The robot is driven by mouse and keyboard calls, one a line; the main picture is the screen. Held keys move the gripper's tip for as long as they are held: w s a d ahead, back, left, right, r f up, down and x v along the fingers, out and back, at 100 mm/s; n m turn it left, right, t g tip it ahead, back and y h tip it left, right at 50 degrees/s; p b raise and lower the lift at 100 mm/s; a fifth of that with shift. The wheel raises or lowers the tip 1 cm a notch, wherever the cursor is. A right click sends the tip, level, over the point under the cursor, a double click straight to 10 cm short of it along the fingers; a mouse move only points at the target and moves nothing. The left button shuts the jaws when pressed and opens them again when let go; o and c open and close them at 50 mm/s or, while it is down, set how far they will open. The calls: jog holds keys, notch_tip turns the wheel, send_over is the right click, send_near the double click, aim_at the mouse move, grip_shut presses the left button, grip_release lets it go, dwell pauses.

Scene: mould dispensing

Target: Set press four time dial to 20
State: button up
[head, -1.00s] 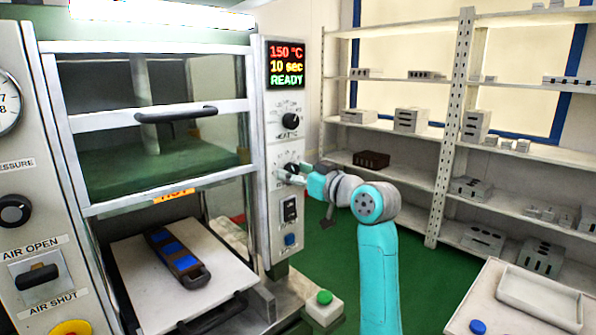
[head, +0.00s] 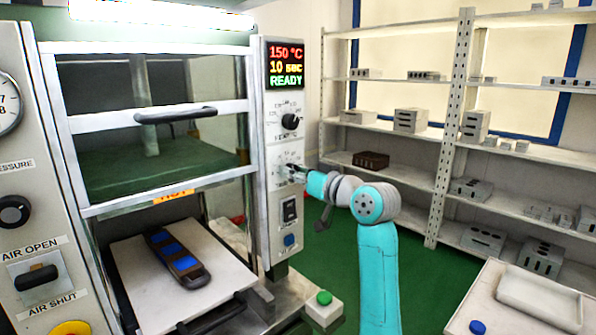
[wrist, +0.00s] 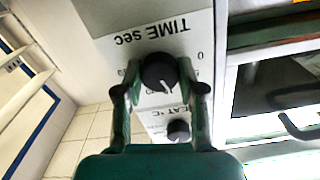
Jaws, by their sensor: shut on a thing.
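The time dial (wrist: 159,73) is a round black knob with a white pointer line, under the label "TIME sec" (wrist: 150,33) that appears upside down in the wrist view. My gripper (wrist: 160,90) has a finger on each side of the knob and is shut on it. In the head view my gripper (head: 296,172) is at the lower dial on the press panel (head: 257,150) and mostly hides that dial. The display (head: 286,65) reads 150 °C, 10 sec, READY. Most scale numbers around the time dial are hidden or too small to read.
The temperature dial (head: 290,121) sits just above the time dial; a black switch (head: 289,211) and a blue button (head: 289,240) sit below. The press platen (head: 215,250) bears a dark mould with blue fill (head: 178,258). Shelves (head: 415,143) stand at the right, with green floor between.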

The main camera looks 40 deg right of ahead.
jog(key=m, duration=0.9)
jog(key=shift+a, duration=0.15)
jog(key=shift+r+m, duration=0.1)
jog(key=shift+m, duration=0.2)
dwell(0.3)
jog(key=o, duration=1.1)
jog(key=shift+a, duration=0.1)
jog(key=shift+o, duration=0.2)
